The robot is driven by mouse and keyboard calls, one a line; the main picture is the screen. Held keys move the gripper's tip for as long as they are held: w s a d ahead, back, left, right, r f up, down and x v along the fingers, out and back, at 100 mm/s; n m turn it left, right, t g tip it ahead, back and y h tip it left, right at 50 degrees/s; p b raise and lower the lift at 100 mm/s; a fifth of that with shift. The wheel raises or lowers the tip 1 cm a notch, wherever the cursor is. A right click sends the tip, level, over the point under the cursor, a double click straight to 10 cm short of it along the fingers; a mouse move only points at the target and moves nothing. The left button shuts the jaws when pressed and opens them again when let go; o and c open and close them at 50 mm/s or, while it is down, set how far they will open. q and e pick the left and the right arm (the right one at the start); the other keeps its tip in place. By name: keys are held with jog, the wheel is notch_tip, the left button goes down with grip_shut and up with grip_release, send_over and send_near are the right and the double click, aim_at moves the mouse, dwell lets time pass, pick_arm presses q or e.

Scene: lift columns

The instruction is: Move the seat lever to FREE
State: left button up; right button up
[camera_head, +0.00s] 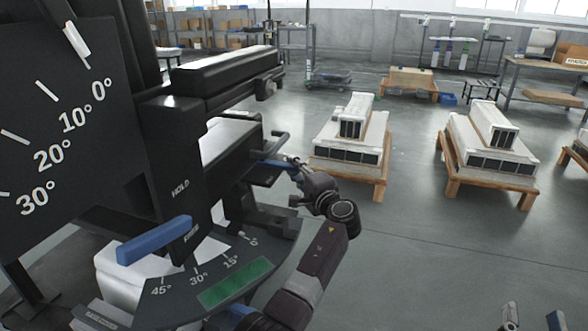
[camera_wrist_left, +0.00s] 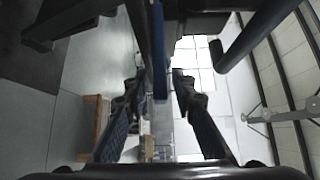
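A black post carries the words HOLD (camera_head: 180,188) and FREE (camera_head: 191,232). A blue lever (camera_head: 155,240) sticks out to the left beside FREE. A second blue bar (camera_head: 265,168) shows on the far side of the black machine, below a dark curved handle (camera_head: 275,146). My left gripper (camera_head: 284,164) is at this second bar. In the left wrist view, my left gripper (camera_wrist_left: 158,88) is open, with a blue strip (camera_wrist_left: 158,50) between or just beyond its fingers; contact cannot be told. My right gripper (camera_head: 532,318) shows only its fingertips, apart, at the bottom right.
A large angle dial (camera_head: 60,130) stands at the left. A lower scale plate with a green patch (camera_head: 236,282) lies close to my left arm. Pallets with white boxed units (camera_head: 348,138) (camera_head: 492,145) stand on the floor behind. Open floor lies at the right.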

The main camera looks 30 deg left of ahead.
pick_arm(q)
jog(key=v, duration=1.2)
jog(key=shift+d, duration=0.1)
